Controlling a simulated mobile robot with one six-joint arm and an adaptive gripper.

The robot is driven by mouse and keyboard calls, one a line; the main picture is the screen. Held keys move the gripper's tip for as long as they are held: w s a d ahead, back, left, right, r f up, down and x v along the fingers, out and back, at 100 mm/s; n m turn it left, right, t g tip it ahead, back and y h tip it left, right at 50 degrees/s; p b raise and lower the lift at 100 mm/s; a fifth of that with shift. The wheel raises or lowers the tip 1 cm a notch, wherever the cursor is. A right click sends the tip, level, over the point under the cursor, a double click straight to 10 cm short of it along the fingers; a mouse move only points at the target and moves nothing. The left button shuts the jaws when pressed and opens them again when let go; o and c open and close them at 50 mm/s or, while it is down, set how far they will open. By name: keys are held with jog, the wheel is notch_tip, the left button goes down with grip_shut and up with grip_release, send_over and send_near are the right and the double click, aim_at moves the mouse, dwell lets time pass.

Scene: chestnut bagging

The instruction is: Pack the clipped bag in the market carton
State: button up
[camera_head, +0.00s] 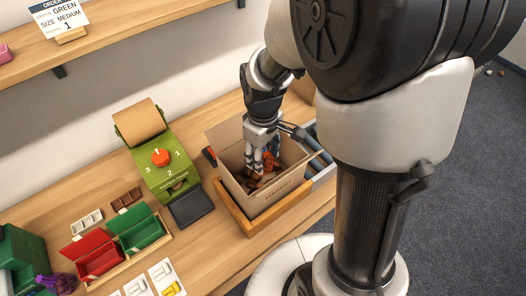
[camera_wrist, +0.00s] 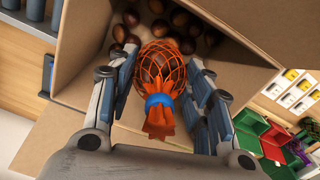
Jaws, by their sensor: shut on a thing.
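The clipped bag (camera_wrist: 168,62) is an orange net filled with something brown, with a blue clip (camera_wrist: 158,101) around its neck and a loose orange tail toward the wrist camera. My gripper (camera_head: 262,163) points down into the open cardboard market carton (camera_head: 238,190). In the wrist view my gripper (camera_wrist: 162,75) is shut on the bag, one finger on each side. In the head view the bag (camera_head: 268,161) is partly hidden by the fingers, inside the carton's opening. Several loose brown chestnuts (camera_wrist: 181,17) lie at the bottom of the carton, beyond the bag. Whether the bag touches them is unclear.
The carton stands in a wooden tray (camera_head: 250,228) on the wooden counter. A green dispenser (camera_head: 160,165) with a red knob stands left of it. Red (camera_head: 97,255) and green bins (camera_head: 140,232) sit farther left. A flap rises at the carton's right, near my arm.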

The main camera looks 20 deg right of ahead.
jog(key=shift+f+b, duration=2.05)
jog(key=shift+f, duration=1.15)
jog(key=o, duration=1.2)
jog(key=shift+o, duration=0.2)
jog(key=shift+r, duration=0.1)
notch_tip(320, 180, up, 13)
jog(key=p, duration=1.1)
